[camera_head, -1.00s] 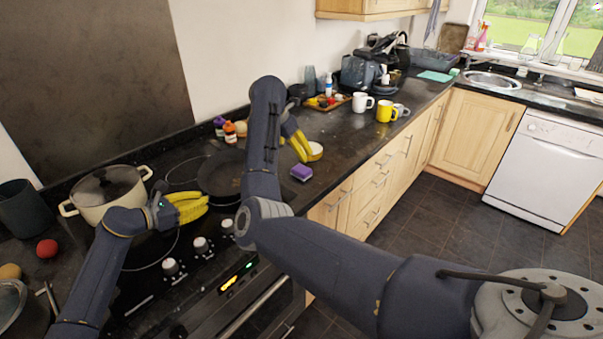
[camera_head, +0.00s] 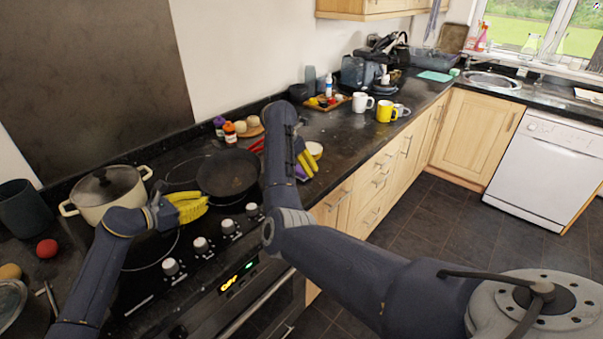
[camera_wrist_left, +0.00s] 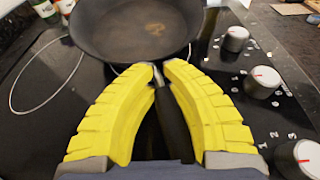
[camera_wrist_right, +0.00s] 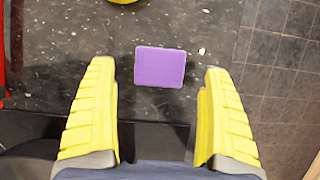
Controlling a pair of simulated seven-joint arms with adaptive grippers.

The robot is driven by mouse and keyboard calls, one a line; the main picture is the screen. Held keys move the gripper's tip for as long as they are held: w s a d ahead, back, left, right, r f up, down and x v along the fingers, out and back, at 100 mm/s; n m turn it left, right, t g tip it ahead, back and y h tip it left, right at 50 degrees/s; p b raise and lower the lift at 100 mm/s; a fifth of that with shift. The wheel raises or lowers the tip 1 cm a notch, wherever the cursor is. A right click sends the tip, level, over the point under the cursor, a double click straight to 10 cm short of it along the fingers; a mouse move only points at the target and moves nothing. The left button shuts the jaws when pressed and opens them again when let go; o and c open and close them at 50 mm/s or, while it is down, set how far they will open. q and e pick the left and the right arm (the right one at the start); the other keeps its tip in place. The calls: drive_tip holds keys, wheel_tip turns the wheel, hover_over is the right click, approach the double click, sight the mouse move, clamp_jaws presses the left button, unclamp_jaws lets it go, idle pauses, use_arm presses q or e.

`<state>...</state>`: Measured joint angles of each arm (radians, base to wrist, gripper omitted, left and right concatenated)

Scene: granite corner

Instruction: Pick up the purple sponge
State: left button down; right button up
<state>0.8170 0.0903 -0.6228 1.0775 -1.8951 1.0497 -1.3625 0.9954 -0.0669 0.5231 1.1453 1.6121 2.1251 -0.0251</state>
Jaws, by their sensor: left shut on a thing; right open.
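The purple sponge (camera_wrist_right: 160,67) lies flat on the dark worktop in the right wrist view, between and just beyond my open fingertips, touching neither. In the head view only a sliver of the sponge (camera_head: 300,173) shows; my right gripper (camera_head: 307,168) hides the rest. That gripper is open and empty, pointing down over the sponge. My left gripper (camera_head: 205,205) is shut on the handle of a black frying pan (camera_head: 228,172); the handle (camera_wrist_left: 172,115) runs between its yellow fingers in the left wrist view.
The pan stands on the hob beside a cream pot (camera_head: 105,195). A small yellow-and-white bowl (camera_head: 315,150) is just behind the right gripper. Spice bottles (camera_head: 229,132) stand by the wall. Mugs (camera_head: 384,110) are farther along the worktop. The worktop's front edge is close to the sponge.

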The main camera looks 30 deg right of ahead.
sight(301, 169)
drive_tip(key=shift+x, duration=1.65)
drive_tip(key=shift+d, duration=0.1)
drive_tip(key=c, duration=1)
drive_tip(key=shift+r, duration=0.1)
wheel_tip(301, 169, up, 10)
drive_tip(key=shift+f, duration=0.1)
